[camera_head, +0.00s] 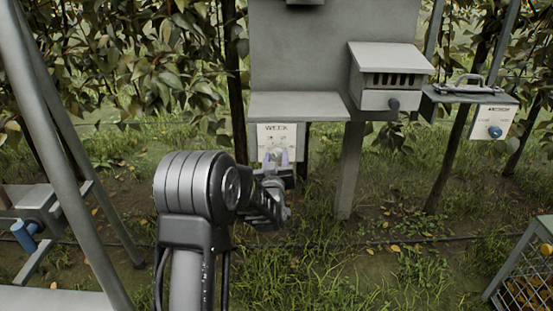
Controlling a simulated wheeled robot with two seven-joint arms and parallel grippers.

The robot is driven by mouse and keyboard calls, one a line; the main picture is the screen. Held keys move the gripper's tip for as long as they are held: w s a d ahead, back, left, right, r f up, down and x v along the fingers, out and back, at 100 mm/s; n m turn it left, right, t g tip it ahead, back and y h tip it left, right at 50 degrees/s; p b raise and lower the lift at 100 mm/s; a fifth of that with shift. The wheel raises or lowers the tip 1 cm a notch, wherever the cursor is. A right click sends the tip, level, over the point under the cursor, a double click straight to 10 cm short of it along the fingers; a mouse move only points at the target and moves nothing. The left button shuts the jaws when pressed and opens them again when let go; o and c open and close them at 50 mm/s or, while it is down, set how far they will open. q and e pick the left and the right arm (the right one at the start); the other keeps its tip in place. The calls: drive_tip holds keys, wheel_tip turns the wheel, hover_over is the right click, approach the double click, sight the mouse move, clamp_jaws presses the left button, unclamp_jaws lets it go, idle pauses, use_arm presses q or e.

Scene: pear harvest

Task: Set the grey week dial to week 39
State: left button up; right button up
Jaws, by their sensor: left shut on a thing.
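The white week panel (288,133), lettered "WEEK", hangs under a grey shelf in the middle of the head view. Its printed numbers are too small to read. My left gripper (277,157) is at the lower part of this panel, with its two pale fingertips shut on the grey week dial. The fingers and wrist hide most of the dial, so I cannot tell where it points. My left arm comes up from the bottom and hides the ground in front of it. My right gripper is not in view.
A grey shelf (300,107) juts out just above the panel. To its right are a louvred box (390,75) and another white panel with a blue knob (495,131). A mesh crate (520,262) stands at lower right. Grass lies open between post and crate.

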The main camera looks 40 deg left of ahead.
use_arm(q)
drive_tip(key=shift+m, duration=0.4)
clamp_jaws()
drive_tip(key=shift+m, duration=0.8)
drive_tip(key=m+p, duration=0.1)
drive_tip(key=m, duration=0.1)
drive_tip(key=shift+d+r+m, duration=0.1)
drive_tip(key=shift+m, duration=0.2)
drive_tip(key=m+g+p, duration=0.1)
drive_tip(key=m+p, duration=0.1)
drive_tip(key=m, duration=0.2)
drive_tip(key=shift+m, duration=0.3)
drive_tip(key=o, duration=1.3)
unclamp_jaws()
drive_tip(key=shift+c, duration=0.2)
